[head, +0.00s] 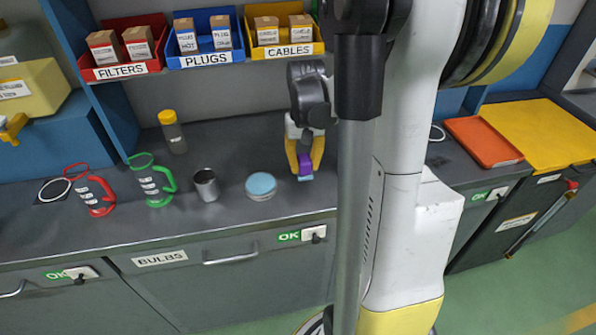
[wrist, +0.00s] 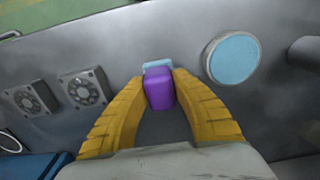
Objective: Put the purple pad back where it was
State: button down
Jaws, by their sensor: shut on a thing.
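The purple pad (head: 305,162) is a small purple block with a light blue piece at its lower end. It also shows in the wrist view (wrist: 159,88), between two yellow fingers. My gripper (head: 304,158) is shut on it, pointing down over the grey counter. In the wrist view, my gripper (wrist: 158,92) has a finger against each side of the pad, and the light blue piece shows beyond it. I cannot tell whether the pad touches the counter.
A round blue-topped disc (head: 261,186) lies left of the pad, then a metal cup (head: 205,185), a green mug (head: 152,180) and a red mug (head: 92,190). Two square fans (wrist: 86,88) lie on the other side. Labelled bins (head: 206,48) hang behind.

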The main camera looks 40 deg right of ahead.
aim_at(304, 174)
jog(key=shift+f+b, duration=0.55)
jog(key=shift+f, duration=1)
jog(key=shift+f, duration=0.15)
jog(key=c, duration=1.2)
grip_release()
